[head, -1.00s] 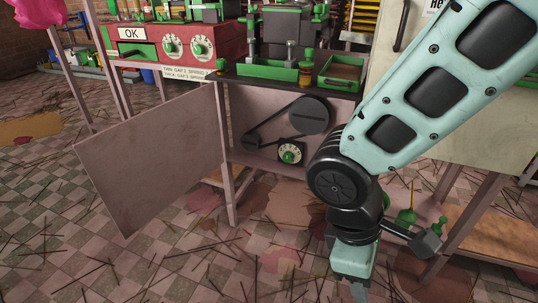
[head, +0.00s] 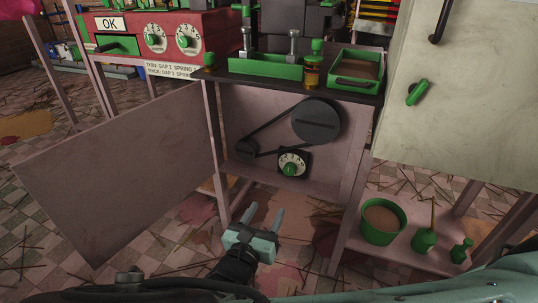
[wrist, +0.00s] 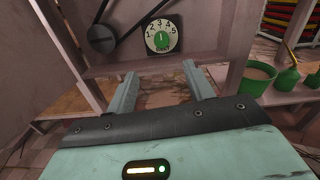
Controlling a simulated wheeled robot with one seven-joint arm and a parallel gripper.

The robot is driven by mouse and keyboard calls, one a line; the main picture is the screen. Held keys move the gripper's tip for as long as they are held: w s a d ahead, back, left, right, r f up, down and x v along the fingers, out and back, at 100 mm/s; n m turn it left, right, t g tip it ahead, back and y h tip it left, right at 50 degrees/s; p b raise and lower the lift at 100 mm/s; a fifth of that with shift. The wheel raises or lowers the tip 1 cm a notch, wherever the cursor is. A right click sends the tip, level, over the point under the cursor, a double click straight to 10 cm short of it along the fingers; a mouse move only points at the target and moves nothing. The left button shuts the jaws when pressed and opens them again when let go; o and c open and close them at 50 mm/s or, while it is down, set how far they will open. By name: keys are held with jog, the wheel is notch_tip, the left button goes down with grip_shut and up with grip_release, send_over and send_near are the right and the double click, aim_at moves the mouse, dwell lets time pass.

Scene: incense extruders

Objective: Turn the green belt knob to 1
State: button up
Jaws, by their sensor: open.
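The green belt knob (head: 290,169) sits at the middle of a white numbered dial (head: 291,158) on a black plate, low on the open machine's inner panel. It also shows in the wrist view (wrist: 162,40), where its mark seems to point up, near the 3; the exact setting is too small to tell. My gripper (head: 262,212) is open and empty, below and in front of the dial, with its fingers towards the machine. In the wrist view the gripper's two fingers (wrist: 160,72) stand apart below the dial, touching nothing.
A belt runs between a small and a large dark pulley (head: 316,120) above the dial. An opened panel (head: 115,175) stands at left. The machine's right post (head: 352,205) and a shelf with a green bowl (head: 382,222) and bottles are at right.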

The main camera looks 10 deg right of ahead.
aim_at(288, 171)
jog(key=b+x, duration=0.6)
jog(key=x, duration=1.1)
jog(key=shift+d+f, duration=0.1)
jog(key=c, duration=1)
